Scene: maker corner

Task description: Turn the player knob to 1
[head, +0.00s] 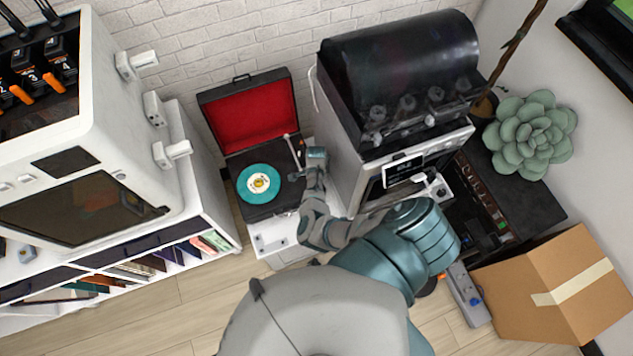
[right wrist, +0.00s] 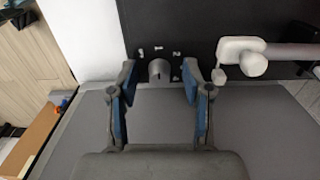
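The record player (head: 268,214) is an open case with a red-lined lid (head: 252,112) and a teal record (head: 247,192) on its deck. In the head view my right arm reaches to the player's right side and hides the knob. My left gripper is not in view.
A white tonearm (right wrist: 240,52) lies just right of the gripper in the wrist view. In the head view, a white machine with a dark hood (head: 400,75) stands close right of the player. A white shelf unit (head: 205,180) stands left. A cardboard box (head: 540,295) is at lower right.

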